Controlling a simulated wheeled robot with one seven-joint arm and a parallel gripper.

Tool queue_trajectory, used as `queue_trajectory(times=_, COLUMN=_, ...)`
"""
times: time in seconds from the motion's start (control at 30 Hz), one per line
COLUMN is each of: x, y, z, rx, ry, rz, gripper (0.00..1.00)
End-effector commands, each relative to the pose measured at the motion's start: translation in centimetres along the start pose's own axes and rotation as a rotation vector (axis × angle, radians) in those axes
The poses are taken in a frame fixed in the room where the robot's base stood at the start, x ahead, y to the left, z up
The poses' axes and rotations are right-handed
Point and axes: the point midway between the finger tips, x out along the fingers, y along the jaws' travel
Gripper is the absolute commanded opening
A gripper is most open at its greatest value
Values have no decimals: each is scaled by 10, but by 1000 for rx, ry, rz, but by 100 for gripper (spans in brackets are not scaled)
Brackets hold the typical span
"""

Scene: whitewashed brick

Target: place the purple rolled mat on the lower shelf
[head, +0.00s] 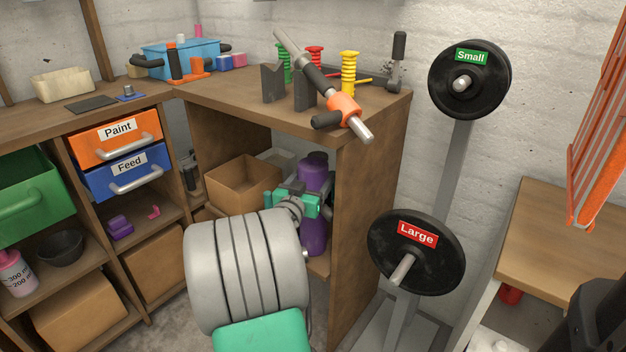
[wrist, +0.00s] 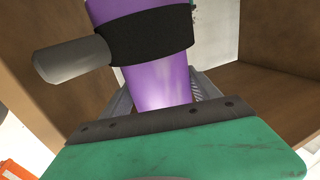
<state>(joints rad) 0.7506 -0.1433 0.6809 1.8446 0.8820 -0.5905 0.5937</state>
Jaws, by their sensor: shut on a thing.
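The purple rolled mat (head: 313,236) stands roughly upright in the opening under the workbench. In the wrist view its purple side (wrist: 165,82) fills the middle, with a black band and a grey stub across it. My teal gripper (head: 300,203) is shut around the mat's middle; the gripper's teal body (wrist: 180,150) also shows in the wrist view. The lower shelf (head: 321,265) is a brown board low in that opening, mostly hidden by my grey arm. I cannot tell whether the mat's lower end touches it.
A cardboard box (head: 242,183) sits left of the mat in the opening. The bench's brown side panel (head: 357,200) is close on the right. A weight stand with black plates (head: 415,255) is further right. The workbench top (head: 225,100) lies above, with tools on it.

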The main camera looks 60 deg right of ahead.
Motion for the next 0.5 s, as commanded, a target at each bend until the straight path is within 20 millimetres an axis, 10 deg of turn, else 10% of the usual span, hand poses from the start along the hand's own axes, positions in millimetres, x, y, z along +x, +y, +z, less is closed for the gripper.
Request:
queue_trajectory(times=0.1, x=0, y=0, z=2, rx=1, ry=4, rz=0, gripper=0)
queue_trajectory(times=0.13, x=0, y=0, z=3, rx=0, ry=0, rz=0, gripper=72)
queue_trajectory(times=0.5, x=0, y=0, z=2, rx=0, ry=0, rz=0, gripper=92)
